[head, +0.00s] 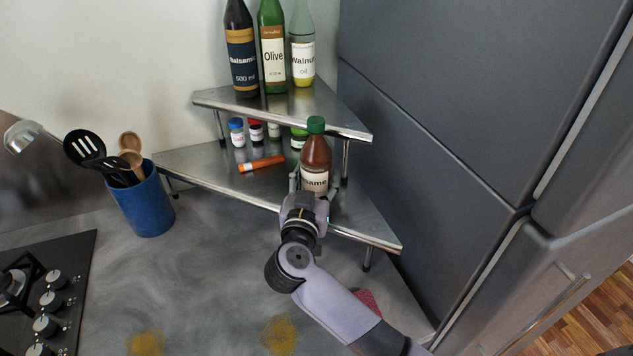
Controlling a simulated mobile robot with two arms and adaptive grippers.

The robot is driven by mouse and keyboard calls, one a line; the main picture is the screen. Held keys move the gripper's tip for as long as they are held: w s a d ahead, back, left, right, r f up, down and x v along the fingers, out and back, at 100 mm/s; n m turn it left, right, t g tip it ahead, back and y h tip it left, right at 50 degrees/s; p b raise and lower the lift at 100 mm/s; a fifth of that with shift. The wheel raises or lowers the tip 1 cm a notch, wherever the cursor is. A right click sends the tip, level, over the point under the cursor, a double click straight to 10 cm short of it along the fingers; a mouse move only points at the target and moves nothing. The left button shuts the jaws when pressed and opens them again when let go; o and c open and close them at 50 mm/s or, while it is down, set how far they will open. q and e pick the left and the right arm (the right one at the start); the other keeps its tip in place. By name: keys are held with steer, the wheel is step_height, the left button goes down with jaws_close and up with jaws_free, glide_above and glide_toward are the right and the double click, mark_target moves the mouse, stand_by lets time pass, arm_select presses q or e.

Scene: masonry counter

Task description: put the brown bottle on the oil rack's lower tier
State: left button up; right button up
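The brown bottle (316,155) has a green cap and a pale label and stands upright in the head view. It is at the right part of the oil rack's lower tier (212,167), near the front edge. My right gripper (312,190) reaches in from the front with a finger on each side of the bottle's lower body and appears shut on it. The gripper hides the bottle's base, so I cannot tell whether it touches the tier. My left gripper is not in view.
The upper tier (345,122) carries balsamic (241,50), olive (272,50) and walnut oil (302,50) bottles. A blue utensil pot (146,205), hob (45,285) and grey cabinet (440,110) flank the rack.

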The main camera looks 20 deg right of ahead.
steer(key=shift+f, duration=0.6)
steer(key=o, duration=1.6)
steer(key=shift+f, duration=0.1)
steer(key=b+v, duration=0.2)
steer(key=v, duration=1)
